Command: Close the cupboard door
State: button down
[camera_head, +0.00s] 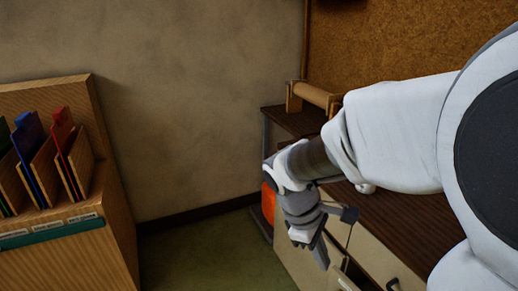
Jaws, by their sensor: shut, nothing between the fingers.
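The cupboard is the low unit at the right, with a dark wood top (405,225) and cream fronts (372,257). One cream front carries a dark handle (392,284) near the bottom edge of the picture. A dark gap shows between cream panels just right of my gripper; I cannot tell how far a door stands open. My gripper (323,260) points down in front of the cupboard's left part, shut and empty. It and my arm hide much of the fronts, and I cannot tell whether it touches a panel.
A wooden rack (62,240) with coloured folders stands at the left. Green floor (205,255) lies free between it and the cupboard. An orange object (268,203) shows at the cupboard's left end.

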jog(key=w+f+n+g+h, duration=0.2)
jog(key=w+f+n+h, duration=0.25)
jog(key=f+n, duration=0.35)
jog(key=n+t+h, duration=0.7)
jog(key=n+t, duration=0.4)
jog(key=n, duration=1.2)
send_near(337, 284)
jog(key=b+x, duration=0.3)
jog(key=x, duration=0.4)
jog(key=shift+a+f, duration=0.1)
jog(key=shift+f, duration=0.05)
jog(key=shift+g+h, duration=0.25)
jog(key=shift+g, duration=0.15)
